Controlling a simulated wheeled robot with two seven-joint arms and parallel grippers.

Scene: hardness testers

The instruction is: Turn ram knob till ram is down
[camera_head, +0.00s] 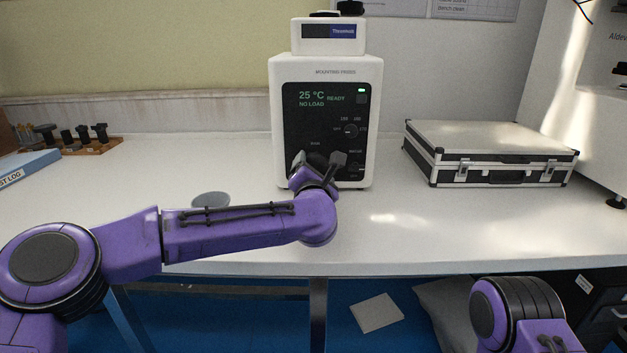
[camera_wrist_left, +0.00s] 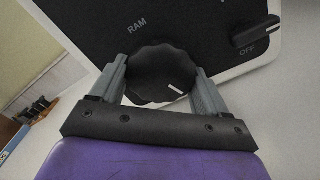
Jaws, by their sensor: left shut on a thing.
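The mounting press (camera_head: 275,110) is a white machine with a black front panel, standing on the bench. Its display reads 25 °C, READY, NO LOAD. In the left wrist view the ram knob (camera_wrist_left: 160,72) is a black scalloped knob below the word RAM, with a white mark pointing to the lower right. My left gripper (camera_wrist_left: 158,85) has one finger on each side of the knob and is shut on it. In the head view the left gripper (camera_head: 319,160) hides the ram knob. My right arm shows at the lower right, but its gripper is out of view.
A silver case (camera_head: 490,150) lies on the bench right of the press. A grey disc (camera_head: 210,199) lies behind my left forearm. A wooden rack (camera_head: 90,146) with dark-handled tools stands at the left. The bench front right of the press is clear.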

